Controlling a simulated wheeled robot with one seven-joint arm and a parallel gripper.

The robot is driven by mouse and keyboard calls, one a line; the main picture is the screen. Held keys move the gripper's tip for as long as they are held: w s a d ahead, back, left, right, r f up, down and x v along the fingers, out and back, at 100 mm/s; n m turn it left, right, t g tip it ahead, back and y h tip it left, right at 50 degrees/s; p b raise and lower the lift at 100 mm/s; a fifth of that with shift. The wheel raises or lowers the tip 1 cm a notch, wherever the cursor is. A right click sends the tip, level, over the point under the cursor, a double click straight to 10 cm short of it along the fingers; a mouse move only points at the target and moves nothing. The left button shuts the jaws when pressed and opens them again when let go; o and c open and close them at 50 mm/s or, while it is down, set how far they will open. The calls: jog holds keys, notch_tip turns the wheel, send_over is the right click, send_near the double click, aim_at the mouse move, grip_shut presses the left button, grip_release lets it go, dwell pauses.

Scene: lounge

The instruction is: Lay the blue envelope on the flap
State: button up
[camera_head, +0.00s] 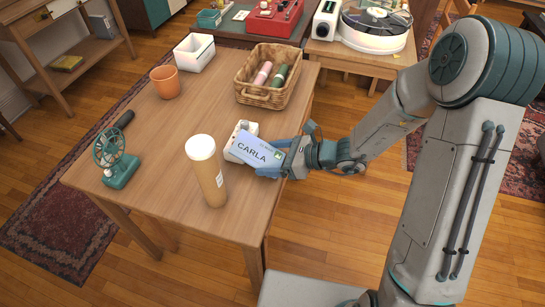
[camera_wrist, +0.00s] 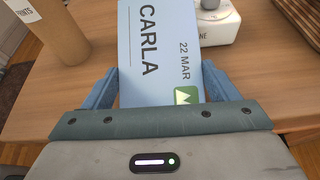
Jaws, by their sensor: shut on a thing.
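The pale blue envelope (camera_head: 258,150) is printed "CARLA" and has a green stamp-like mark. It also shows in the wrist view (camera_wrist: 158,55), where "22 MAR" can be read. My gripper (camera_head: 282,156) is shut on its near end, one finger at each side in the wrist view. The envelope appears to be held over the right front of the wooden table, partly in front of a white device with a knob (camera_head: 241,134). I cannot tell for sure which surface is the flap.
A tall tan cylinder with a white top (camera_head: 209,176) stands left of the envelope. A teal fan (camera_head: 116,158), terracotta pot (camera_head: 165,82), white bin (camera_head: 194,52) and wicker basket (camera_head: 262,97) stand on the table (camera_head: 170,130). A wooden desk (camera_head: 32,22) is at upper left.

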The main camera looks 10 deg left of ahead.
jog(key=shift+f, duration=0.15)
jog(key=o, duration=0.9)
jog(key=shift+r, duration=0.25)
jog(key=p+v, duration=0.2)
jog(key=v, duration=1)
